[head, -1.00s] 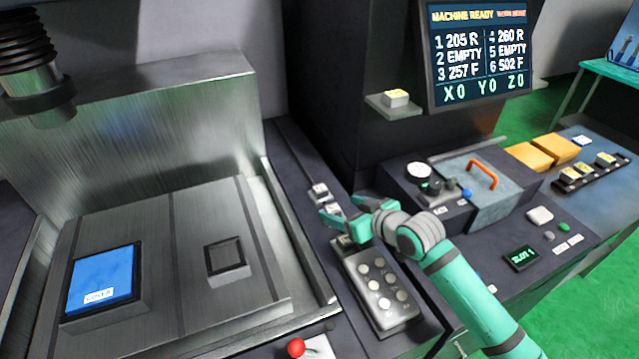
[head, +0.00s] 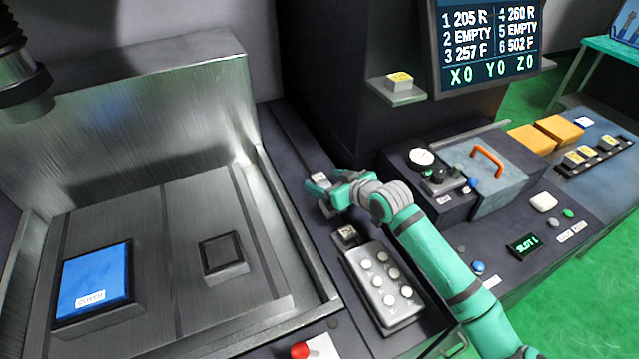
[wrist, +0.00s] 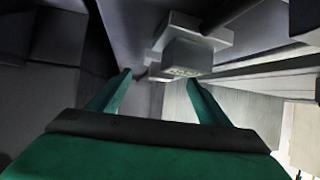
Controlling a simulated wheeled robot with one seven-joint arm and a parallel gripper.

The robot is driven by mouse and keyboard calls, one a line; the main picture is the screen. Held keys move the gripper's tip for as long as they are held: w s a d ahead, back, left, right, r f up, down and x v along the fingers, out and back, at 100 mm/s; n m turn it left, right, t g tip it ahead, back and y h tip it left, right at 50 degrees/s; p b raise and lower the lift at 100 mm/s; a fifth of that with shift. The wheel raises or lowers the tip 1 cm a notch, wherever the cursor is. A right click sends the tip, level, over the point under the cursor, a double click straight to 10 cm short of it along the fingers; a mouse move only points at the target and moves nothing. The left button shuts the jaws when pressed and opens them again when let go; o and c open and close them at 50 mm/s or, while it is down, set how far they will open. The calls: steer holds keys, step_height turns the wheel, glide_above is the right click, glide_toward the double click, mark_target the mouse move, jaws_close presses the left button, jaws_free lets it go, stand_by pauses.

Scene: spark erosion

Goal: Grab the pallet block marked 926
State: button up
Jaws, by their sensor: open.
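A small pale block with a label on top (head: 319,179) stands on the dark ledge, right at the fingertips of my gripper (head: 329,192) in the head view. A second small block with a pale top (head: 347,233) stands nearer, by the grey button box. I cannot read the number on either, so I cannot tell which is 926. In the wrist view my gripper (wrist: 158,77) is open and empty. A stepped grey block (wrist: 187,57) with unreadable marks lies ahead, right of centre, near the right finger. Contact is unclear.
The button box (head: 385,288) stands in front of my gripper. The metal worktable's raised rim (head: 290,250) runs along the left, with a blue-covered block (head: 93,275) beyond it. A gauge fixture (head: 437,175) and a lidded box with an orange handle (head: 488,152) stand right.

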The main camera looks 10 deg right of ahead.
mark_target(321, 178)
steer(key=x, duration=0.4)
steer(key=shift+w, duration=0.2)
steer(key=shift+c, duration=0.3)
steer(key=c, duration=1.5)
steer(key=shift+o, duration=0.2)
steer(key=shift+r, duration=0.1)
